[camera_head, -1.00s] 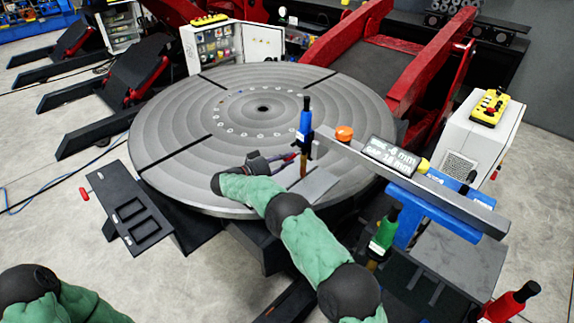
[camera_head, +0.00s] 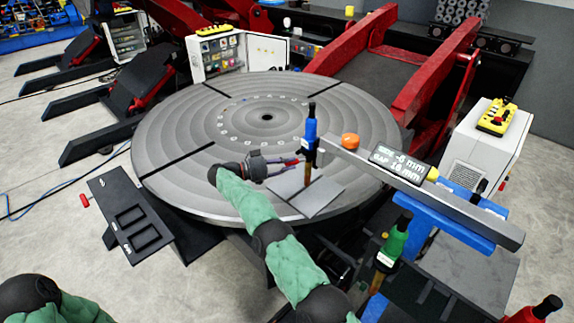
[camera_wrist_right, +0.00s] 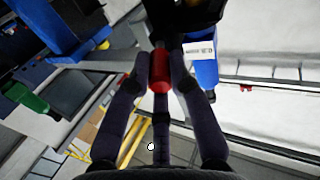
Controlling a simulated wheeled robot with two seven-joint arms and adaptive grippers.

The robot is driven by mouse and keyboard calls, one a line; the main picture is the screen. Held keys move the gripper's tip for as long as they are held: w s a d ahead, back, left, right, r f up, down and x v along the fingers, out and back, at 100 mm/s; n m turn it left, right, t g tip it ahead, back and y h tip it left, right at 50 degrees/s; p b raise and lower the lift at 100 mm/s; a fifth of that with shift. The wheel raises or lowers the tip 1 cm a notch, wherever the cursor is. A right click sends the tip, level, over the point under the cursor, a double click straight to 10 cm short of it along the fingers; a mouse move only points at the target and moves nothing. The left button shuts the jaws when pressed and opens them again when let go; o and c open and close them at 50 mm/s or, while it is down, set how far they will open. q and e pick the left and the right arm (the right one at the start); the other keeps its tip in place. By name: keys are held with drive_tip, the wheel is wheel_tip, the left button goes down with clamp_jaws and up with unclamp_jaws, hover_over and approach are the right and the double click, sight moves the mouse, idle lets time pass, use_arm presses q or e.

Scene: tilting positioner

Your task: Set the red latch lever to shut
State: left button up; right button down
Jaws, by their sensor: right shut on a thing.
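The red latch lever (camera_wrist_right: 160,75) shows in the right wrist view as a red grip between my right gripper's fingers. In the head view my right gripper (camera_head: 291,166) is beside the upright blue-and-black tool (camera_head: 310,137) at the end of the grey beam, over the round table. Its fingers are closed around the red grip, seen there only as a thin bit of red. The lever's pivot is hidden. My left gripper is out of view; only part of my left arm shows at the bottom left.
The grey beam (camera_head: 470,211) carries an orange knob (camera_head: 350,141) and a small display (camera_head: 397,163). Grey plates (camera_head: 316,203) lie on the large round table (camera_head: 185,130) under the tool. A green-handled tool (camera_head: 397,238) stands at the right front. A black tray (camera_head: 125,185) is at left.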

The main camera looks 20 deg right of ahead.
drive_tip(key=shift+w+r, duration=0.15)
drive_tip(key=shift+r, duration=0.25)
drive_tip(key=c, duration=1.2)
unclamp_jaws()
drive_tip(key=shift+o, duration=0.4)
drive_tip(key=shift+f, duration=0.2)
wheel_tip(320, 180, up, 10)
